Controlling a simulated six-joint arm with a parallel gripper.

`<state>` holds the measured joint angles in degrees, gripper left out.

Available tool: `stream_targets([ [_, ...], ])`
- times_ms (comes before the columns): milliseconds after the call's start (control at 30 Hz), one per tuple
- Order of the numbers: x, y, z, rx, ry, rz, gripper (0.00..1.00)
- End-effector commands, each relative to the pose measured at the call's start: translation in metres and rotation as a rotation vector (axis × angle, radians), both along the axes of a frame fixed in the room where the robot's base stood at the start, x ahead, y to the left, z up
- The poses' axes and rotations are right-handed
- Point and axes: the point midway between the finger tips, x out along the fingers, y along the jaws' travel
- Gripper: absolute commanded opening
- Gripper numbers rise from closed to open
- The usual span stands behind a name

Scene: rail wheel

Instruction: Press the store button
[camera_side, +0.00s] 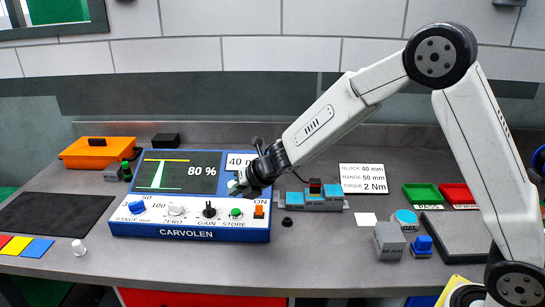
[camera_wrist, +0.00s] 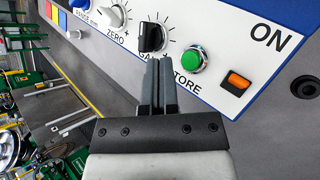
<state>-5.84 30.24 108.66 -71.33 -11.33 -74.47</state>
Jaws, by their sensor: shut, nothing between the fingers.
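The store button is a round green button (camera_side: 236,213) on the lower front panel of the blue CARVOLEN unit (camera_side: 190,234), labelled STORE. It also shows in the wrist view (camera_wrist: 192,57), just right of my fingertips. My gripper (camera_wrist: 159,62) is shut and empty, its two grey fingers together. In the side view my gripper (camera_side: 236,186) is in front of the unit's right part, above the green button and apart from it in the picture. The screen (camera_side: 180,172) reads 80 %.
Left of the button are the black GAIN knob (camera_wrist: 151,38) and the ZERO knob (camera_wrist: 112,17); right of it is the orange ON switch (camera_wrist: 237,82). A stepped grey and blue block (camera_side: 318,201) stands right of the unit. The bench front is mostly clear.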

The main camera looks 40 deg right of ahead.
Motion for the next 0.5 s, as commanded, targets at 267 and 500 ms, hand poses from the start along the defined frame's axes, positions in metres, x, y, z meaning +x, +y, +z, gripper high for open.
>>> stream_targets([
  [267,0.000,0.000,0.016,-0.001,-0.002,0.000,0.00],
  [500,0.000,0.000,0.018,-0.001,-0.002,-0.002,0.00],
])
